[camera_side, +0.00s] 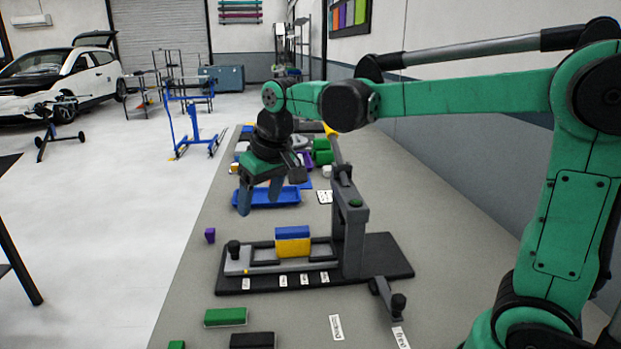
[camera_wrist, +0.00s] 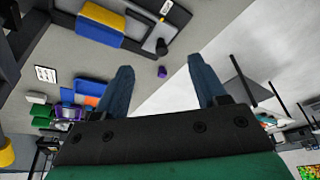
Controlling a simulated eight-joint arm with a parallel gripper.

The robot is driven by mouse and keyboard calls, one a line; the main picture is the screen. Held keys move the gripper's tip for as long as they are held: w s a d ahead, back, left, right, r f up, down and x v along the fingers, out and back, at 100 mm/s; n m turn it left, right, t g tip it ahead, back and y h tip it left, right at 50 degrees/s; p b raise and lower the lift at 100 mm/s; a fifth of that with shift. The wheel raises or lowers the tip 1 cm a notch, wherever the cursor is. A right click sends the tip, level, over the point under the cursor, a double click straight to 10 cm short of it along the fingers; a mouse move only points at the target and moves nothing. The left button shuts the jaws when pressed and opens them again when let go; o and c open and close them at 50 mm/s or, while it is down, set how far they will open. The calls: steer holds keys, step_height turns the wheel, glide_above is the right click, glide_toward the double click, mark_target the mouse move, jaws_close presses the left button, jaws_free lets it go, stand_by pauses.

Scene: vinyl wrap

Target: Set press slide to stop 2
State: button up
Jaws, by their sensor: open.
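The press (camera_side: 357,225) stands on a dark base plate on the bench, with a grey upright and a lever. Its pale slide (camera_side: 238,266) lies in the base and has a black knob (camera_side: 234,247) at its left end. A yellow block (camera_side: 293,247) with a blue block (camera_side: 292,232) sits over the slide. Several small white labels (camera_side: 283,281) line the front of the base; their numbers are unreadable. My gripper (camera_side: 259,197) is open and empty, above and behind the slide, apart from it. In the wrist view, the knob (camera_wrist: 161,47) shows beyond the open fingers (camera_wrist: 160,78).
A small purple block (camera_side: 210,235) lies left of the press. A blue tray (camera_side: 262,197) and several coloured blocks stand behind. A green block (camera_side: 226,317) and a dark block (camera_side: 252,340) lie in front. A dark knobbed handle (camera_side: 390,297) is at front right.

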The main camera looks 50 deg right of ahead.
steer(key=g, duration=0.2)
glide_toward(234, 244)
steer(key=shift+w+f+m+g, duration=0.15)
steer(key=shift+w+f+g, duration=0.2)
steer(key=shift+f, duration=0.2)
steer(key=shift+w+f+m+g, duration=0.15)
steer(key=shift+w+f+g, duration=0.2)
steer(key=shift+f, duration=0.25)
steer(key=shift+w+f, duration=0.2)
steer(key=shift+f, duration=3.2)
jaws_close()
steer(key=shift+r, duration=0.1)
